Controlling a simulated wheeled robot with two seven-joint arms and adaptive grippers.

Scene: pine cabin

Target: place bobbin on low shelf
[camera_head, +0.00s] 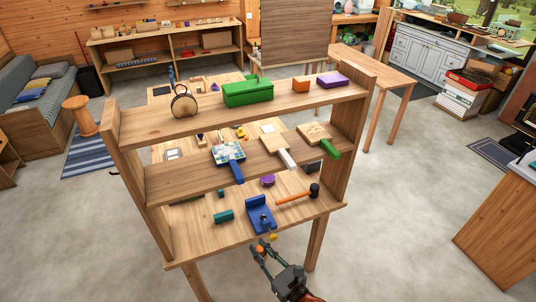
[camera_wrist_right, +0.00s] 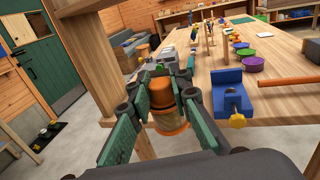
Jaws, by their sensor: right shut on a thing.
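The orange and wood-brown bobbin (camera_wrist_right: 161,98) is held upright between the green-padded fingers of my right gripper (camera_wrist_right: 160,108), in the right wrist view. In the head view my right gripper (camera_head: 265,252) is in front of the workbench's near edge, with a small orange part of the bobbin (camera_head: 260,248) showing between its fingers. The wooden shelf unit has a lower board (camera_head: 185,187) with several handled boards on it, and a top board (camera_head: 210,110) above. My left gripper is not in view.
A blue vise-like block (camera_head: 259,213) with a yellow knob, a teal block (camera_head: 223,216) and an orange-handled mallet (camera_head: 297,194) lie on the workbench top (camera_head: 190,240). The left end of the lower board is bare. An upright post (camera_wrist_right: 85,50) stands close left of the gripper.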

